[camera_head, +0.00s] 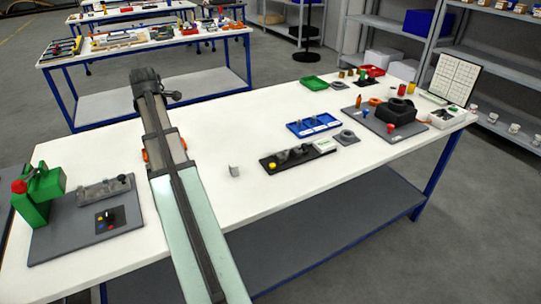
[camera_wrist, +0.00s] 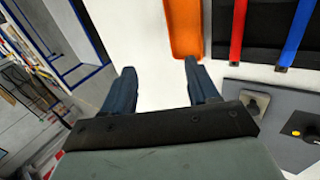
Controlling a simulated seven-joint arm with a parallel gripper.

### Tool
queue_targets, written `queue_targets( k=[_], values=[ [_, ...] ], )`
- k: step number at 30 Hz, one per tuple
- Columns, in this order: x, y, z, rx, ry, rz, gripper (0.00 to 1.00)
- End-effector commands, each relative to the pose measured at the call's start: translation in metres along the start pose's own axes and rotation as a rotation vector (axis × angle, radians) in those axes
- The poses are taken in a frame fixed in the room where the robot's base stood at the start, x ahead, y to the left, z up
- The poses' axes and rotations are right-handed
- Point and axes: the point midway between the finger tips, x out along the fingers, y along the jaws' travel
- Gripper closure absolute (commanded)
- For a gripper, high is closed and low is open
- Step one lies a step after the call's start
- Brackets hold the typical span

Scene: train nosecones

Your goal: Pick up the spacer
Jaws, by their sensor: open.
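My gripper (camera_wrist: 160,76) is open in the wrist view, with two dark blue fingers apart and nothing between them. White tabletop shows beyond the fingertips. In the head view my arm reaches over the left part of the white table, and the fingers cannot be made out. I cannot tell for sure which thing is the spacer. A small light grey block (camera_head: 234,171) stands alone on the table, right of my arm. A grey ring-like part on a square plate (camera_head: 345,138) lies farther right.
An orange part (camera_wrist: 185,28) lies near the fingers, beside a black tray with red (camera_wrist: 238,30) and blue strips. A grey board (camera_head: 85,228) holds a green machine (camera_head: 40,195) at left. A blue tray (camera_head: 313,126) and dark fixture (camera_head: 290,158) stand right. The table's middle is mostly clear.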

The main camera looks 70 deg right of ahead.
Motion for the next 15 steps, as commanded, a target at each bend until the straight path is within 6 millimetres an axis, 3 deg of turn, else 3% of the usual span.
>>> queue_targets(
  k=[1,6,15],
  values=[
    [-0.004,-0.008,0.031,-0.011,-0.041,-0.022,0.41],
    [-0.019,-0.037,0.122,-0.065,-0.164,-0.123,0.41],
    [-0.065,-0.107,0.262,-0.123,-0.325,-0.348,0.41]
  ],
)
